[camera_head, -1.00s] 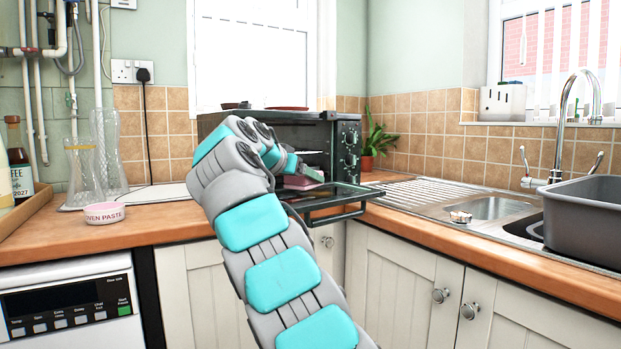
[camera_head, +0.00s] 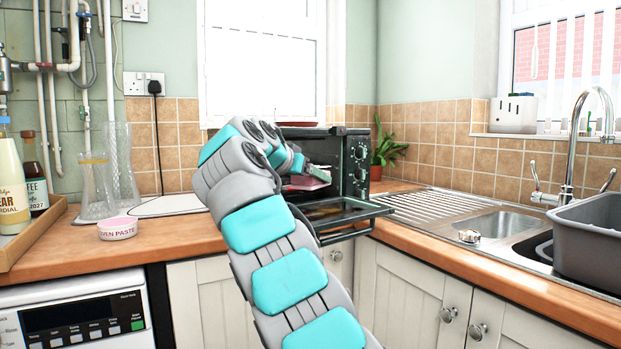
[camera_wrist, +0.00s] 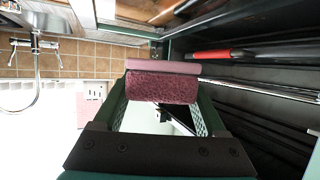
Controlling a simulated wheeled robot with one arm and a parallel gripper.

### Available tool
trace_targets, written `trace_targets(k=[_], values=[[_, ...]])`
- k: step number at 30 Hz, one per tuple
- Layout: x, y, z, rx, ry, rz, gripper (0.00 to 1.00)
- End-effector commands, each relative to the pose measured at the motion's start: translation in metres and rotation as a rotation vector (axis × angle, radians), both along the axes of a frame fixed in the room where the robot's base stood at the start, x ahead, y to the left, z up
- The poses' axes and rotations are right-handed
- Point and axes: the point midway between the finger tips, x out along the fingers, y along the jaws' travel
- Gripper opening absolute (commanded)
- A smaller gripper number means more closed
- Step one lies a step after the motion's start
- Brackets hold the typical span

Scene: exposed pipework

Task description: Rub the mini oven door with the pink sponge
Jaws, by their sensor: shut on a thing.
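The pink sponge (camera_head: 312,175) is in my gripper (camera_head: 300,165), just above the lowered door at the front of the mini oven. In the wrist view, the sponge (camera_wrist: 165,68) spans between the fingertips of my gripper (camera_wrist: 161,90), which is shut on it. The mini oven (camera_head: 358,163) is dark and stands in the counter corner. Its door (camera_head: 345,210) is folded down, open, with a bar handle along its front edge. My arm hides the oven's left part and part of the door. I cannot tell if the sponge touches the door.
A sink with a tap (camera_head: 577,130) and a grey basin (camera_head: 603,235) is on the right. A potted plant (camera_head: 387,150) stands beside the oven. Glass carafes (camera_head: 97,185) and a round oven paste tin (camera_head: 117,228) are on the left counter.

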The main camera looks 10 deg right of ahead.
Motion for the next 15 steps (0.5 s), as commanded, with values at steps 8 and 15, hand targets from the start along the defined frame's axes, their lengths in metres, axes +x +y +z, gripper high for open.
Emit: trace_targets(k=[8,15], values=[[0.0,0.004,0.014,0.006,-0.01,0.013,0.13],[0.001,0.003,0.016,0.003,-0.001,0.007,0.13]])
